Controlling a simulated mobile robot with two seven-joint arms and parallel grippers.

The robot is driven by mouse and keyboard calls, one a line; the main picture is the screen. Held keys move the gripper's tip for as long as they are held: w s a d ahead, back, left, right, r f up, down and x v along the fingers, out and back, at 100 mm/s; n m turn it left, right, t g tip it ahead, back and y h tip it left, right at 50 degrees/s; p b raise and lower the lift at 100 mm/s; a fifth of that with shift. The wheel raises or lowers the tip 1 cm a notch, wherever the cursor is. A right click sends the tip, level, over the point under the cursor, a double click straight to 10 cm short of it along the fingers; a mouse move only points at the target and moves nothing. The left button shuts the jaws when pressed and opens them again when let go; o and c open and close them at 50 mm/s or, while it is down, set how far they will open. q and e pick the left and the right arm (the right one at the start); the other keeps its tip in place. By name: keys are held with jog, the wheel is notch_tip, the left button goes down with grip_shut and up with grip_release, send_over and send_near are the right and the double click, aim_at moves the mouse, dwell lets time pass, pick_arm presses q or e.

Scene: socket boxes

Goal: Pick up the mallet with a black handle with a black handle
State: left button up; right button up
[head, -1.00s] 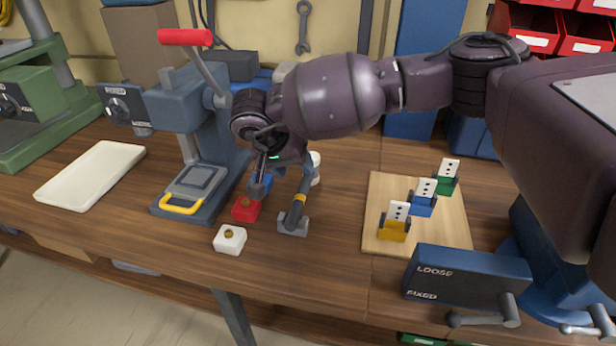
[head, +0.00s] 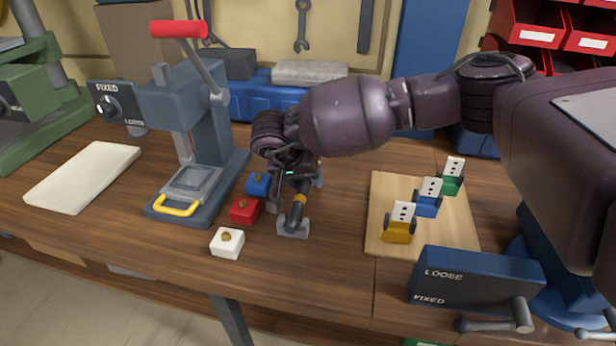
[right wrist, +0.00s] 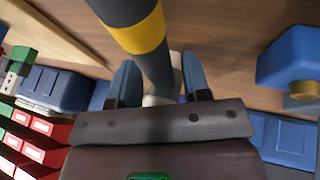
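The mallet (head: 297,212) stands on the bench with its grey head (head: 292,229) down and its dark handle, with a yellow band, rising up. My right gripper (head: 288,186) is at the upper part of the handle, pointing down. In the right wrist view the dark handle with its yellow band (right wrist: 145,36) runs between the two blue-grey fingers of my right gripper (right wrist: 160,85). The fingers are apart, with a narrow gap seen beside the handle. The handle's far end is hidden by the gripper. My left gripper is not in view.
Blue (head: 258,184), red (head: 244,210) and white (head: 227,243) blocks with brass knobs stand close left of the mallet. A press (head: 195,130) is further left. A wooden board (head: 383,190) with coloured holders is to the right. Bare bench lies between mallet and board.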

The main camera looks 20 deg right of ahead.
grip_shut()
jog(key=shift+r, duration=0.1)
